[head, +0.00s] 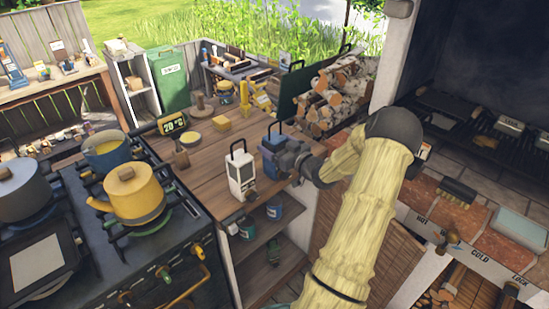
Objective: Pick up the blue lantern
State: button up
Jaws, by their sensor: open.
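The blue lantern (269,145) stands upright on the wooden counter (213,180), near its right edge, with a dark handle on top. My gripper (284,159) comes in from the right, open, at the lantern's right side. It overlaps the lantern's lower right part in the head view and hides it. I cannot tell whether the fingers touch the lantern or reach around it.
A white lantern (241,174) stands close to the left of the blue one. The stove with a yellow pot (135,194) is at left. Stacked logs (340,88) are behind.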

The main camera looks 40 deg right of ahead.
jog(key=shift+a, duration=0.15)
jog(key=shift+c, duration=0.2)
grip_shut()
jog(key=shift+w+r, duration=0.1)
jog(key=shift+w, duration=0.05)
jog(key=shift+r, duration=0.6)
notch_tip(320, 180, up, 9)
jog(key=shift+f+b, duration=0.1)
jog(key=shift+b, duration=0.4)
